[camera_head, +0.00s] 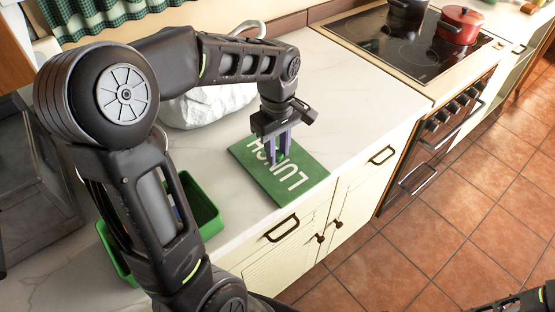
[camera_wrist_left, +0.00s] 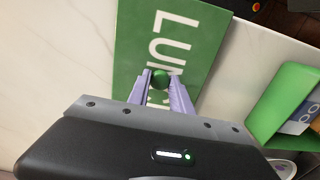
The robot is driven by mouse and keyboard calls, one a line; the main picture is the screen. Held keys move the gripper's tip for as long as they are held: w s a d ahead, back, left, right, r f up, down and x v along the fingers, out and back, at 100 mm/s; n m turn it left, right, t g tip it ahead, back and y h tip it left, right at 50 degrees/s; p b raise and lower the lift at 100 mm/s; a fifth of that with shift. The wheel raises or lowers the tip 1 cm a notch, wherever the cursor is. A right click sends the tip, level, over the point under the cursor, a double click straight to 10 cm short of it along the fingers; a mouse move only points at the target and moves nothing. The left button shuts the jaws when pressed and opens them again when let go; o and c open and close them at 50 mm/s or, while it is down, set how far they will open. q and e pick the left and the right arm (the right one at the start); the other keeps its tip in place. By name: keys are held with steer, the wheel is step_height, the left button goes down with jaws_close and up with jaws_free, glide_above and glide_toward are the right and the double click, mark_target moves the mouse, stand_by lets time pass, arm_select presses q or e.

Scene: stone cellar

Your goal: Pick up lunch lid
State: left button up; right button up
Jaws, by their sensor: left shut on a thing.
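The lunch lid (camera_head: 305,181) is a flat green board with white "LUNCH" lettering. It appears to lie flat on the white counter near its front edge. In the left wrist view the lid (camera_wrist_left: 205,45) has a round green knob (camera_wrist_left: 160,78). My left gripper (camera_head: 279,158) points down over the lid, its purple fingers shut on the knob, and hides part of the lettering. The fingers also show in the left wrist view (camera_wrist_left: 161,84). The open green box (camera_head: 201,207) stands on the counter to the left, partly hidden behind my left arm.
A white rounded object (camera_head: 210,105) stands behind the lid, partly hidden by my arm. A stove (camera_head: 385,50) with a red pot (camera_head: 460,25) and a dark pot (camera_head: 405,15) is at the back right. Bare counter (camera_head: 345,115) lies between lid and stove.

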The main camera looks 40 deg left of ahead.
mark_target(278, 153)
arm_select(q)
jaws_close()
step_height(278, 153, up, 10)
stand_by(0.7)
stand_by(0.5)
